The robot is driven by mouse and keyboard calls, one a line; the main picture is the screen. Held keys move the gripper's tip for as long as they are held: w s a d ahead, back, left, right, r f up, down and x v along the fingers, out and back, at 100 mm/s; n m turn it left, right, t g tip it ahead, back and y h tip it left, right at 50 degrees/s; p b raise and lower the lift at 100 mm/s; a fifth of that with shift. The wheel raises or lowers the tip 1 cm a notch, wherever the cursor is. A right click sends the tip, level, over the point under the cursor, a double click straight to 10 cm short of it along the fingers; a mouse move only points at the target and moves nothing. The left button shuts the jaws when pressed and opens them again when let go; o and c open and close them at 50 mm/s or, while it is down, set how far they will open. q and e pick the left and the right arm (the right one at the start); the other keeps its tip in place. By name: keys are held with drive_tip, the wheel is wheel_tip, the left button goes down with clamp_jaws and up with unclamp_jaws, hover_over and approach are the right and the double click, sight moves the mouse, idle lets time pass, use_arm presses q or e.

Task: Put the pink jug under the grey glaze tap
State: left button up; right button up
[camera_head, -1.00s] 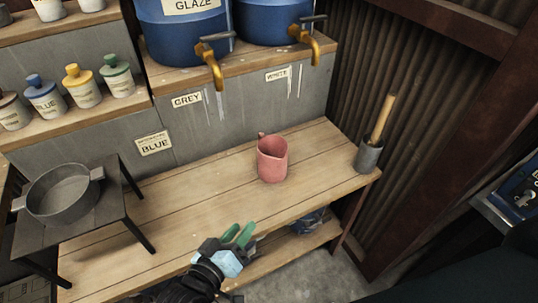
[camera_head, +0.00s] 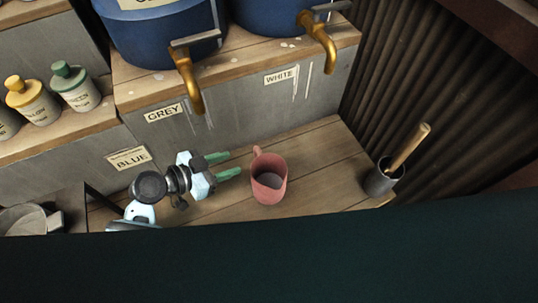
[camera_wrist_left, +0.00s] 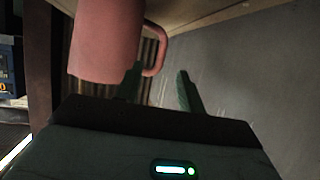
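The pink jug (camera_head: 269,187) stands upright on the wooden bench below the taps, nearer the WHITE sign than the GREY one. Its handle points toward the back wall. The grey glaze tap (camera_head: 188,82) is brass with a grey lever, above and left of the jug, over the GREY label (camera_head: 163,113). My left gripper (camera_head: 224,166) is left of the jug, its green fingers apart and pointing toward it, with nothing between them. My right gripper is out of view.
The white glaze tap (camera_head: 320,42) hangs behind and right of the jug. A grey pot with a wooden-handled tool (camera_head: 385,178) stands at the bench's right end. A metal pan (camera_head: 25,219) is at far left. A large dark shape hides the bench's front.

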use_arm(q)
hover_over(265, 172)
drive_tip(key=w+a, duration=0.3)
drive_tip(key=a, duration=0.1)
drive_tip(key=shift+f, duration=1.2)
clamp_jaws()
